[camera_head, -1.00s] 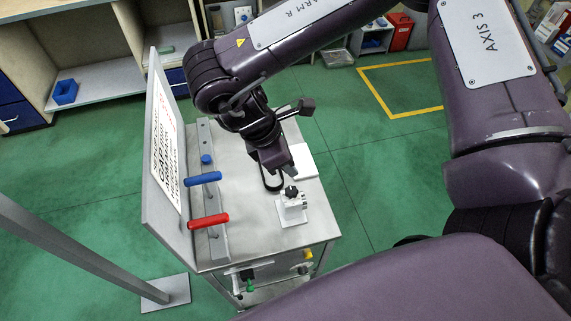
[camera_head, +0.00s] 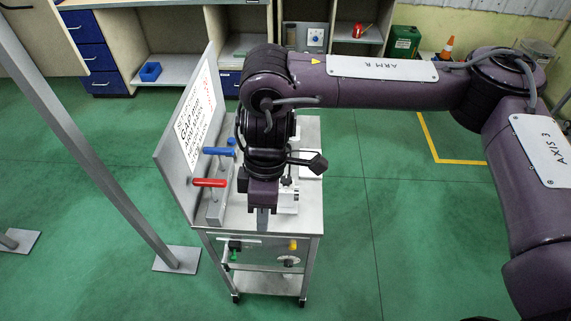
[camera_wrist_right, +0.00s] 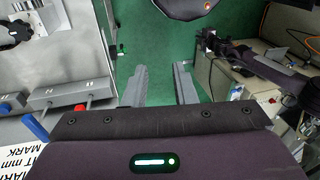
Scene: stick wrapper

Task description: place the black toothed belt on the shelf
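My right gripper (camera_head: 263,218) points down at the front edge of the metal cart (camera_head: 311,150). In the right wrist view its two fingers (camera_wrist_right: 163,85) stand apart, with only green floor visible between them. I cannot make out the black toothed belt in either current view; the arm may hide it. A white fixture (camera_head: 290,203) with a black knob stands on the cart top, partly behind the gripper. The cart has a lower shelf (camera_head: 268,284). A dark arm-like shape (camera_wrist_right: 250,62) in the wrist view may be my left arm; its gripper state is unclear.
A blue lever (camera_head: 219,151), a red lever (camera_head: 209,183) and an upright sign board (camera_head: 180,160) stand on the cart's left. Wooden shelving (camera_head: 180,70) with a blue bin (camera_head: 150,71) is at the back. A grey post (camera_head: 90,150) stands left. The floor right of the cart is clear.

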